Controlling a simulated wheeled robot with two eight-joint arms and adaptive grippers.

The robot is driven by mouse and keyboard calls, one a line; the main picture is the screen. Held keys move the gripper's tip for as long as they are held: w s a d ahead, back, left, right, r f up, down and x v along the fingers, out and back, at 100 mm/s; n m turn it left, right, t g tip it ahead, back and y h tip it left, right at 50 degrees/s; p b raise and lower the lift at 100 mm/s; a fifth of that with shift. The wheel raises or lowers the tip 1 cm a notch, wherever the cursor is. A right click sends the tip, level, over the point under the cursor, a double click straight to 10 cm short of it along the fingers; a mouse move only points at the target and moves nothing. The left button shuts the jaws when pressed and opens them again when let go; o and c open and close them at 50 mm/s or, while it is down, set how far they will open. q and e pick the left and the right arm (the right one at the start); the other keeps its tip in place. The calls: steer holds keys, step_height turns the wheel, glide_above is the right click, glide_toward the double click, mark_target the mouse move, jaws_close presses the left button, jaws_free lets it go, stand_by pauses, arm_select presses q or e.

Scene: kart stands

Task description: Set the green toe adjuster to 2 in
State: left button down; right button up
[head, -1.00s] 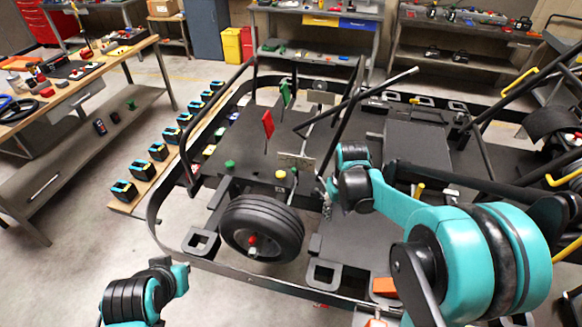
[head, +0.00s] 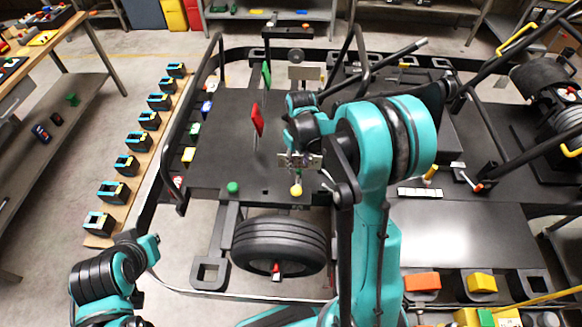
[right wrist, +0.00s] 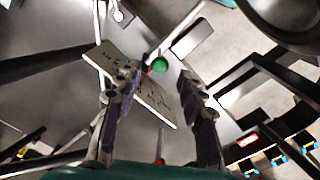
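The round green knob of the toe adjuster (head: 232,187) stands at the front edge of the dark kart floor, left of a yellow knob (head: 296,190). My right gripper (head: 299,160) is above the floor, right of the green knob, and overlaps a pale marked plate in the head view. In the right wrist view, its two fingers (right wrist: 150,110) are apart. The green knob (right wrist: 160,65) shows beyond the gap between them, by the marked plate (right wrist: 130,85), with no visible contact. The scale marks are too small to read. Of my left arm, only links show at lower left.
A black wheel (head: 279,245) sits in front of the knobs. A red pedal (head: 257,119) and a green pedal (head: 266,75) rise from the floor behind. Frame tubes (head: 360,80) stand close around my right arm. A board of boxes (head: 115,192) lies to the left.

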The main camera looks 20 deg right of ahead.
mark_target(298, 174)
step_height(298, 174, down, 6)
steer(key=shift+f+b, duration=0.15)
steer(key=shift+b, duration=0.35)
steer(key=shift+s+f, duration=0.15)
steer(key=shift+s, duration=0.05)
jaws_close()
